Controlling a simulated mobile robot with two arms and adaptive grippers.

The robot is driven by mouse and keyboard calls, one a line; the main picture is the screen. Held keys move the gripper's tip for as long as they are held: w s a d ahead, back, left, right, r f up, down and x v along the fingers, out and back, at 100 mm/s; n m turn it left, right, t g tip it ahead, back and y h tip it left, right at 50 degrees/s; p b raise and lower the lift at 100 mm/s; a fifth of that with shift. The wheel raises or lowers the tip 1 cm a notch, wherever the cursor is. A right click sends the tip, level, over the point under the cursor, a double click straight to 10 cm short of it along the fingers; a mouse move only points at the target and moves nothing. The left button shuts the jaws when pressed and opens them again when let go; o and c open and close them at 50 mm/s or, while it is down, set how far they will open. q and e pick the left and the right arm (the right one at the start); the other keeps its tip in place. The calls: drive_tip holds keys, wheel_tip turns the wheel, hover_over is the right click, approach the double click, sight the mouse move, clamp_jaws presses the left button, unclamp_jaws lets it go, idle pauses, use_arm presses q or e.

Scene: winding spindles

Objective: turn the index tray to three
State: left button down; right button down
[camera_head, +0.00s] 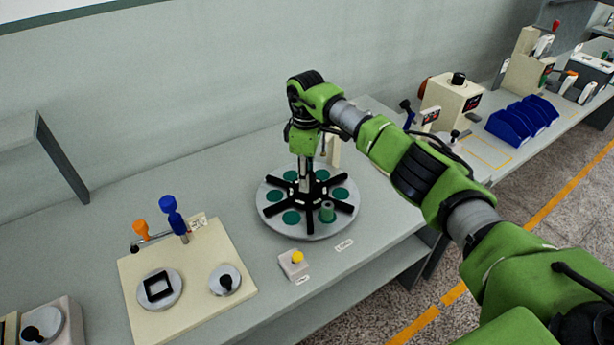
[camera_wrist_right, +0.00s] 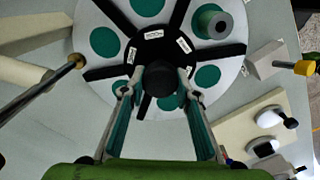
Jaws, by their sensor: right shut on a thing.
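The index tray (camera_head: 308,231) is a round grey disc on the bench, with black radial arms and teal round pads between them. My right gripper (camera_head: 305,180) points straight down over the tray's centre. In the right wrist view its fingers (camera_wrist_right: 157,82) are shut on the dark central knob (camera_wrist_right: 160,76), one on each side. Small white labels on the black hub are too small to read. My left gripper is out of view.
A small box with a yellow button (camera_head: 297,257) stands in front of the tray. A cream fixture board (camera_head: 200,300) with blue and orange handles lies at left. Blue bins (camera_head: 522,118) and a cream machine (camera_head: 450,102) stand farther right.

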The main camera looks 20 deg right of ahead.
drive_tip(key=c, duration=1.6)
unclamp_jaws()
drive_tip(key=shift+r, duration=0.1)
drive_tip(key=shift+o, duration=0.2)
wheel_tip(320, 180, up, 12)
